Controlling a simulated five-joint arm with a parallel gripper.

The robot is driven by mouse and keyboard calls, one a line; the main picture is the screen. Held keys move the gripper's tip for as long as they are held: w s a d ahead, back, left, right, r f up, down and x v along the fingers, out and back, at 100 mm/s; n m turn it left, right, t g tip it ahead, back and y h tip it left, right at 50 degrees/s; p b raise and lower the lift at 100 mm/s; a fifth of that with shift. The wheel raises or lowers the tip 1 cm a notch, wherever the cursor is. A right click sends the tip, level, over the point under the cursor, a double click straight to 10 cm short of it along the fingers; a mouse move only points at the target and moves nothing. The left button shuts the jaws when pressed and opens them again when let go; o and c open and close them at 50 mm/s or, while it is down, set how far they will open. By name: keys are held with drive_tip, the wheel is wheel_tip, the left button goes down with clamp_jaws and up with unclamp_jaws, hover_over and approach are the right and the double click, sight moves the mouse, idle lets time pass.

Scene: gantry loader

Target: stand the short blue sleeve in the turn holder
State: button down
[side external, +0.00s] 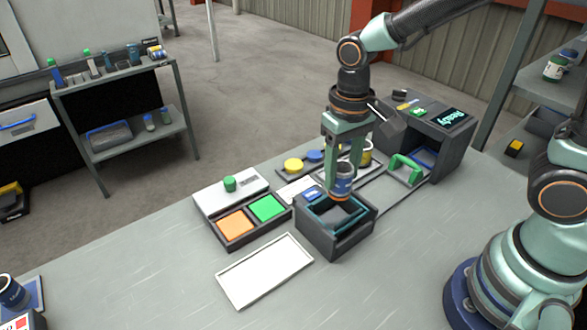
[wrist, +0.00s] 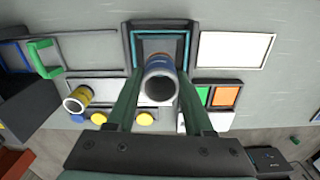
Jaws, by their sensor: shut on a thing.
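The short blue sleeve (side external: 343,182) has a pale band and an orange lower end. My gripper (side external: 342,168) is shut on it and holds it roughly upright above a dark open box (side external: 325,243) with a teal inner rim. In the wrist view the sleeve (wrist: 160,66) sits between the fingers of my gripper (wrist: 160,88), its open end facing the camera. The box (wrist: 127,45) shows behind it there, and the sleeve hides part of its opening. I cannot tell for sure whether this box is the turn holder, or whether the sleeve touches it.
A white empty tray (side external: 264,271) lies in front. A tray with orange (side external: 235,223) and green (side external: 267,207) pads stands left. A green handle (side external: 405,167) and a dark machine with a "Ready" screen (side external: 452,116) stand right.

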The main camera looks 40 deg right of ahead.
drive_tip(key=shift+f, duration=3.5)
drive_tip(key=shift+f, duration=0.15)
unclamp_jaws()
wheel_tip(320, 180, up, 9)
idle(0.4)
drive_tip(key=s+d+r+n+t, duration=0.1)
drive_tip(key=s+d+r+t, duration=0.2)
drive_tip(key=d+r, duration=0.6)
drive_tip(key=shift+d+r+t, duration=0.25)
drive_tip(key=shift+r+t, duration=0.05)
drive_tip(key=shift+t, duration=1)
